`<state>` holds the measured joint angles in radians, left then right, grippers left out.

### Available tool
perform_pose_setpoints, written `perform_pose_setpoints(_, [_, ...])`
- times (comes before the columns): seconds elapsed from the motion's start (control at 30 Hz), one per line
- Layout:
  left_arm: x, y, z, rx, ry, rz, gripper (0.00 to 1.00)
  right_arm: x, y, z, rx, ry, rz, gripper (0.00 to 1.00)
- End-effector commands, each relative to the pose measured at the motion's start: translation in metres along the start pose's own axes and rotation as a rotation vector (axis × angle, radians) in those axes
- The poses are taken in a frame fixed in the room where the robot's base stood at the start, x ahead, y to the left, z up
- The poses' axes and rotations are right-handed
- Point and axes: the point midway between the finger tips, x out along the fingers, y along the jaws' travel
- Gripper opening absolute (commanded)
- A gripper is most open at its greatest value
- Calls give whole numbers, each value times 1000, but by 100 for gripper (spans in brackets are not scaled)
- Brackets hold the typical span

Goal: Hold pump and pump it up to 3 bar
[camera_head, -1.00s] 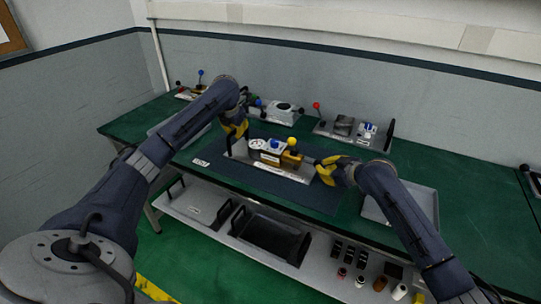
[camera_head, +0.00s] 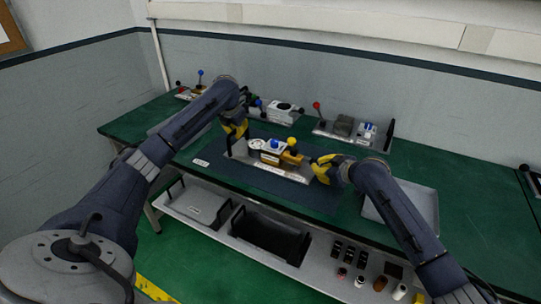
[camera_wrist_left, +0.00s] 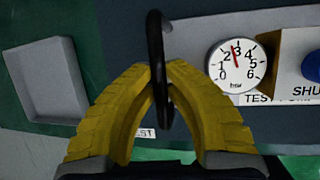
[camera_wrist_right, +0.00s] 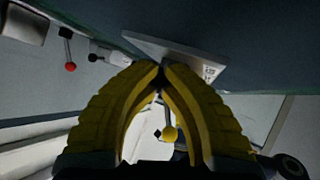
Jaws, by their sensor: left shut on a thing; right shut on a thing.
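The pump (camera_head: 240,150) is a grey plate on the dark mat. It carries a white gauge, a blue knob (camera_head: 275,143), an orange block (camera_head: 291,157) and a yellow ball lever (camera_head: 292,141). The gauge (camera_wrist_left: 237,66) shows its needle just below 3. My left gripper (camera_head: 237,131) is shut on the black upright handle (camera_wrist_left: 157,50) at the pump's left end. My right gripper (camera_head: 314,167) is shut at the pump's right end, low beside the plate. In the right wrist view its fingertips (camera_wrist_right: 162,68) meet near the plate's corner, hiding what they hold.
More stations stand along the back of the green table (camera_head: 460,205), one with a red ball lever (camera_head: 317,105). Below the front edge is a shelf (camera_head: 215,228) with black bins and small parts.

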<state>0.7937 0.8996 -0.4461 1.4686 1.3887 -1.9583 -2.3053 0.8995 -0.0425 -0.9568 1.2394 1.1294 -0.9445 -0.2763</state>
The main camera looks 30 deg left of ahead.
Motion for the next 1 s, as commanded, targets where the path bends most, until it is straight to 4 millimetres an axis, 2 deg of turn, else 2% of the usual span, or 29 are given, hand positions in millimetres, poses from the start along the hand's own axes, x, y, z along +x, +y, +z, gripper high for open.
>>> perform_pose_setpoints(0.47, [1, -2, 0, 2, 1, -4, 0, 10, -6, -8, 0, 1, -2, 0])
perform_pose_setpoints(1.0, [1, -2, 0, 2, 1, -4, 0, -18, 8, 16, 0, -1, -1, 0])
